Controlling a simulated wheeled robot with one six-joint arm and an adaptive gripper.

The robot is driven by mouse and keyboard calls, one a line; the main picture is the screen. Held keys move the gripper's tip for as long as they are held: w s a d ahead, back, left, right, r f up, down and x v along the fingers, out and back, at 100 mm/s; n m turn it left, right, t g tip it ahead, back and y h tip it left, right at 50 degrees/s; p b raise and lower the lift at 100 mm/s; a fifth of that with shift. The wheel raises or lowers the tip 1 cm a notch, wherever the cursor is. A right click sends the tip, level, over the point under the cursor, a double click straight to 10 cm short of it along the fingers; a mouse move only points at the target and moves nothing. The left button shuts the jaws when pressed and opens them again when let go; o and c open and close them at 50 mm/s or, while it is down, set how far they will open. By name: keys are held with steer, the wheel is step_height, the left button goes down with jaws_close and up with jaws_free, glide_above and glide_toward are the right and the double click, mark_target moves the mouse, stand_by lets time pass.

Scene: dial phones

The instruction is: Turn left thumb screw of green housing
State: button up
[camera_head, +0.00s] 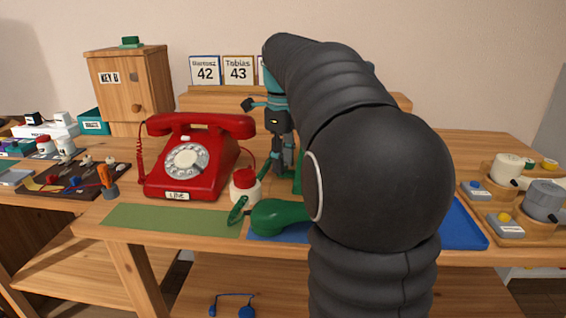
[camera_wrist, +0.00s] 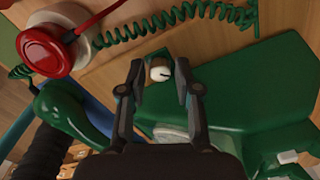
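The green housing (camera_wrist: 235,85) fills the right of the wrist view; in the head view my arm hides most of it. A pale round thumb screw (camera_wrist: 159,70) with a dark slot sits on a small dark green block at the housing's edge. My gripper (camera_wrist: 159,82) is open, one finger on each side of this screw, with gaps showing between. I cannot tell how far above it the fingertips are. A second pale knob (camera_wrist: 288,157) shows at the lower right. In the head view my gripper (camera_head: 282,168) points down behind the green handset (camera_head: 278,217).
A red dial phone (camera_head: 190,160) stands left of my gripper. A white jar with a red lid (camera_head: 245,185) stands close by; its red top also shows in the wrist view (camera_wrist: 45,50). A coiled green cord (camera_wrist: 175,18) runs nearby. A blue tray (camera_head: 462,228) lies right.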

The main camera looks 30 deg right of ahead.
steer(key=shift+f, duration=0.2)
jaws_close()
steer(key=shift+r+n, duration=0.1)
steer(key=shift+n, duration=0.3)
steer(key=shift+n+p, duration=0.6)
steer(key=shift+n, duration=2.8)
